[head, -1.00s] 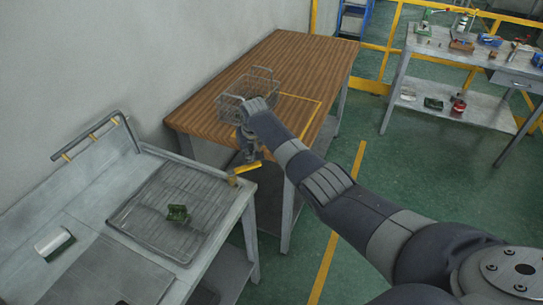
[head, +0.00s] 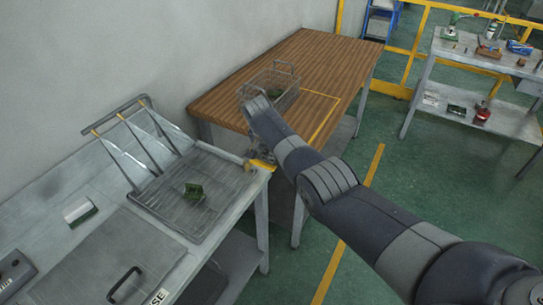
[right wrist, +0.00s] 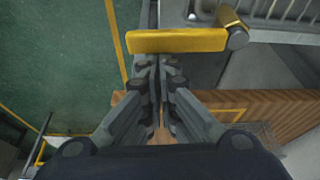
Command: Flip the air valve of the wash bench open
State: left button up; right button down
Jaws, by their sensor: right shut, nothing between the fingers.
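The yellow air valve lever (head: 262,165) sits at the right front corner of the metal wash bench (head: 228,228). In the right wrist view the lever (right wrist: 178,40) lies crosswise just beyond my fingertips, its pivot at the right end. My right gripper (right wrist: 160,62) is shut and empty, its tips very near or touching the lever; I cannot tell which. In the head view this gripper (head: 262,152) is mostly hidden by my forearm. Grey streaks run from the yellow nozzles on the rail (head: 115,117) down to the wire rack (head: 160,208). My left gripper is not in view.
A green part (head: 194,191) lies on the rack. A wire basket (head: 283,82) with something green inside stands on the wooden table (head: 318,50) behind my arm. Another workbench (head: 465,60) stands at the back right. The green floor between is clear.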

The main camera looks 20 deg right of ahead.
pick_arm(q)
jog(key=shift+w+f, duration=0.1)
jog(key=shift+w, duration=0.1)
pick_arm(e)
jog(key=shift+s+f, duration=0.1)
jog(key=shift+s, duration=0.1)
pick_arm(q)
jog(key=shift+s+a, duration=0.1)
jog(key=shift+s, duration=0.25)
